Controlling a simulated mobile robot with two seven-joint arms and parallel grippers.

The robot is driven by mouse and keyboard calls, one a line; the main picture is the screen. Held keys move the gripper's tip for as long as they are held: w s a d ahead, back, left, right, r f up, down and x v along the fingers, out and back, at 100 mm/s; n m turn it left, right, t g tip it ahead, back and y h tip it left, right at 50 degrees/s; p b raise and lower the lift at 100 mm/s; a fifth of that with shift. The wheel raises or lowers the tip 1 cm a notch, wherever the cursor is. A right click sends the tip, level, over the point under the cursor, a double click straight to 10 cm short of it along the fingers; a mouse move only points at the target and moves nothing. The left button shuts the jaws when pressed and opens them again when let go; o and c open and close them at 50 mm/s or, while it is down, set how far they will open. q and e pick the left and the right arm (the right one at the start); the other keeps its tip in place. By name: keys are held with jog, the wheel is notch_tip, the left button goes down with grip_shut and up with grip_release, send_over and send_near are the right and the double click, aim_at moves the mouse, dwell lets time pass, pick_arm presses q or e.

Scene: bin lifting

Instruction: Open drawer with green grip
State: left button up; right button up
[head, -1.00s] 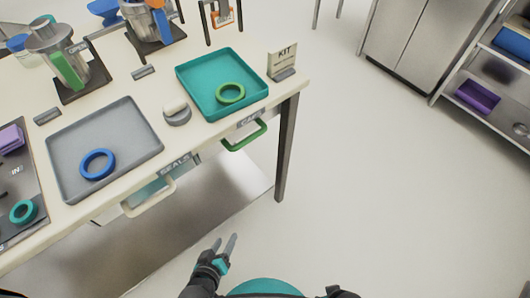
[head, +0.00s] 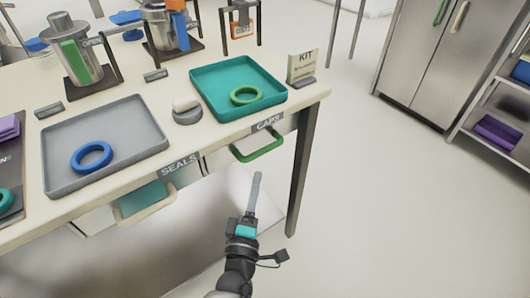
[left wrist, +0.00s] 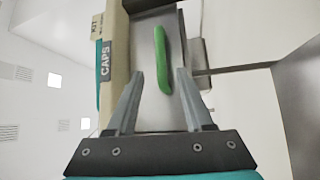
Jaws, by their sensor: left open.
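The green grip (head: 258,150) is a loop handle on the front of the CAPS drawer (head: 285,127), under the right end of the table. The drawer looks shut. My left gripper (head: 257,176) is just below the green grip in the head view, its fingers seen nearly edge-on. In the left wrist view, my left gripper (left wrist: 160,74) is open, with the green grip (left wrist: 162,60) showing between and beyond its fingertips. The fingers are not closed on it; I cannot tell the exact gap. My right gripper is not in view.
A SEALS drawer with a cream grip (head: 148,207) is to the left under the table. On the tabletop are a teal tray (head: 205,75) with a green ring, a grey tray (head: 125,115) with a blue ring, and a KIT sign (head: 302,66). A table leg (head: 303,170) stands right of the gripper. The floor right is clear.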

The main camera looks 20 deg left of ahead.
aim_at(263, 151)
pick_arm(q)
jog(key=w, duration=0.3)
jog(key=w+r+b, duration=0.1)
jog(key=w, duration=0.3)
jog(key=w+a+b, duration=0.1)
jog(key=w, duration=0.2)
jog(key=shift+w+a+r, duration=0.1)
jog(key=shift+w+r, duration=0.1)
jog(key=shift+w, duration=0.15)
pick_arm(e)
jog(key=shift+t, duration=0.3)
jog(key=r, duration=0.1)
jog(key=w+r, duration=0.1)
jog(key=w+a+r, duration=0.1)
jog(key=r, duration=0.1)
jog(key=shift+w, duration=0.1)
pick_arm(q)
grip_shut()
